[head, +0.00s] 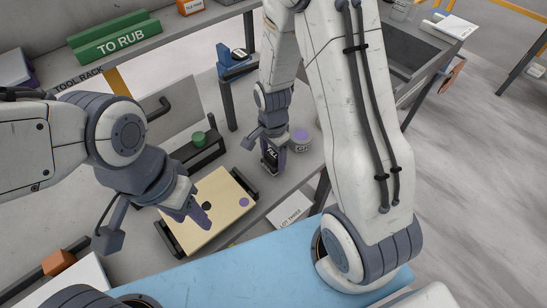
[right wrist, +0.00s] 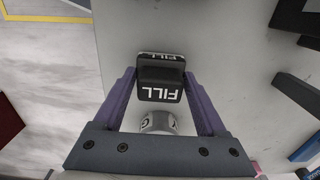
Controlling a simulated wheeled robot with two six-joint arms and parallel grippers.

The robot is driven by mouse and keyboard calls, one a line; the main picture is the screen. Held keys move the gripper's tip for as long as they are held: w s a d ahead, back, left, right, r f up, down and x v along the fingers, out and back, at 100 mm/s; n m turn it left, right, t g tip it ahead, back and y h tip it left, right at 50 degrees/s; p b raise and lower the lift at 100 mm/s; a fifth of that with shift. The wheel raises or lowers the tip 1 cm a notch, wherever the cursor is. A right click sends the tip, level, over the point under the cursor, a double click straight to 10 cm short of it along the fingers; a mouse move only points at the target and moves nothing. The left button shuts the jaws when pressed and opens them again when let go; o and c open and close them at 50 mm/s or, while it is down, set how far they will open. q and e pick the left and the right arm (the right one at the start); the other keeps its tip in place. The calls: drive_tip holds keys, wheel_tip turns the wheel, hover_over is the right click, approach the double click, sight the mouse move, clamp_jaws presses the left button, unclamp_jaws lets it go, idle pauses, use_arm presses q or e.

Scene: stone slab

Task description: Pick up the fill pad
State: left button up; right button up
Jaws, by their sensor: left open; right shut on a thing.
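The fill pad is a black block with white FILL lettering; it shows in the right wrist view (right wrist: 160,77) and partly in the head view (head: 270,155). My right gripper (head: 273,160) is shut on the pad, with a purple finger on each side of it in the right wrist view. The arm and fingers hide part of the pad in the head view. I cannot tell whether its underside touches the bench. My left gripper (head: 198,212) is open and empty, above the tan slab (head: 225,188).
A small grey jar (head: 301,139) with a purple top stands right beside my right gripper. A green knob (head: 198,138) sits on a dark block behind the slab. A blue stand (head: 232,62) is farther back. A LOT TAKEN card (head: 291,209) lies near the front edge.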

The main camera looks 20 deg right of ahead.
sight(273, 153)
drive_tip(key=shift+r, duration=0.5)
wheel_tip(273, 153, up, 3)
drive_tip(key=shift+w+f, duration=0.1)
drive_tip(key=s+d+r+b, duration=0.2)
drive_tip(key=s+r, duration=0.1)
drive_tip(key=s, duration=0.2)
drive_tip(key=s+d+r+b, duration=0.1)
drive_tip(key=s+r+b, duration=0.2)
drive_tip(key=s, duration=0.3)
drive_tip(key=shift+s+d+r, duration=0.15)
drive_tip(key=shift+d+r, duration=0.2)
drive_tip(key=shift+d, duration=0.05)
drive_tip(key=o, duration=0.6)
drive_tip(key=shift+c, duration=1.6)
